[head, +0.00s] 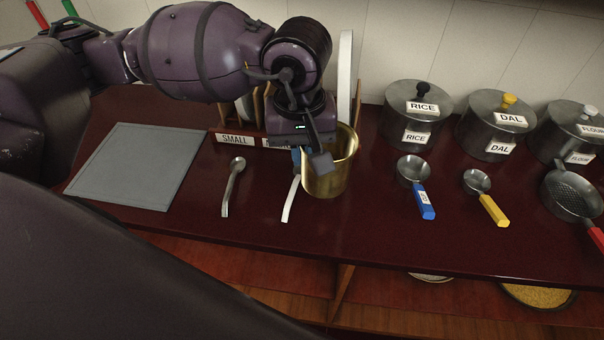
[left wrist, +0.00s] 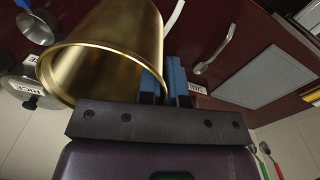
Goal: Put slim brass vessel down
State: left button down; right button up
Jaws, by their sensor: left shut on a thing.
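The slim brass vessel (head: 338,178) is upright, mouth up, over the dark red counter near the middle of the head view. My left gripper (head: 317,158) reaches down from above and is shut on the left side of the vessel's wall at the rim. In the left wrist view the brass vessel (left wrist: 112,50) fills the upper left, and the blue finger pads (left wrist: 166,80) of my left gripper are at its rim. I cannot tell whether its base touches the counter. My right gripper is not in view.
A ladle (head: 232,185) and a pale curved utensil (head: 290,203) lie left of the vessel. A grey board (head: 135,165) lies farther left. RICE (head: 417,112) and DAL (head: 494,125) pots stand right, behind a blue-handled ladle (head: 416,178). Bare counter (head: 365,215) lies right of the vessel.

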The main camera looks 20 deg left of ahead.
pick_arm(q)
notch_tip(320, 180, up, 6)
jog(key=shift+f, duration=0.2)
jog(key=w+m, duration=0.4)
jog(key=shift+f, duration=0.4)
jog(key=w+a+f+m, duration=0.1)
jog(key=a+f, duration=0.1)
jog(key=f, duration=0.4)
jog(key=w+a+f, duration=0.2)
jog(key=f, duration=0.4)
jog(key=shift+w+a+m, duration=0.15)
jog(key=shift+a+m, duration=0.1)
jog(key=shift+m, duration=0.15)
